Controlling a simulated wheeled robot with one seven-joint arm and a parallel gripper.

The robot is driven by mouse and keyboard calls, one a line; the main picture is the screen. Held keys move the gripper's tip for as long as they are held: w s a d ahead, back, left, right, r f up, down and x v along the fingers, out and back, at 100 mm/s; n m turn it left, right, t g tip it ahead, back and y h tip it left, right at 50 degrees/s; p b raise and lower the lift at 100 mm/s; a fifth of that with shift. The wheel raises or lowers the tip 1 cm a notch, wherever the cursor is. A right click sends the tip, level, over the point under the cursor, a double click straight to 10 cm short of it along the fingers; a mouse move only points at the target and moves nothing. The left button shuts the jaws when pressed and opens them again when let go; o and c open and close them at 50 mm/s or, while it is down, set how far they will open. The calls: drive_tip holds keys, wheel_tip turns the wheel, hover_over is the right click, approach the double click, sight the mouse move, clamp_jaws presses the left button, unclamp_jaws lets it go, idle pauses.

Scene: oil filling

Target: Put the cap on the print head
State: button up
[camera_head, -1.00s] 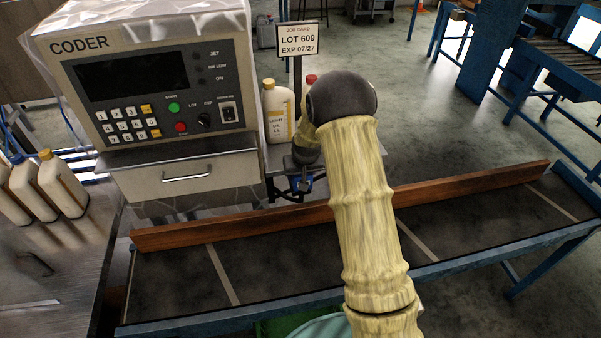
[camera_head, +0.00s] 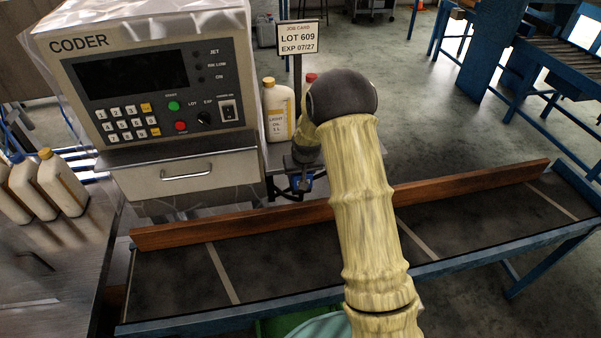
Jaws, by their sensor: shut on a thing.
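My gripper (camera_head: 302,182) is small and dark in the head view, beyond the bend of my arm and just right of the coder's drawer. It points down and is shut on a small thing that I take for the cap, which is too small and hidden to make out. The print head itself is not clearly visible. I cannot tell whether the held thing touches it.
The coder (camera_head: 160,85) stands at the left. A light oil bottle (camera_head: 278,112) and a job card sign (camera_head: 299,38) stand behind the gripper. The conveyor (camera_head: 290,260) with its wooden rail (camera_head: 230,223) runs across the front. Several bottles (camera_head: 62,182) stand on the left table.

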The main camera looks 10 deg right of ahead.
drive_tip(key=shift+f, duration=0.1)
idle(0.5)
drive_tip(key=o, duration=1.1)
drive_tip(key=shift+c, duration=0.2)
drive_tip(key=b+v, duration=0.2)
drive_tip(key=v, duration=1.5)
drive_tip(key=shift+s, duration=0.15)
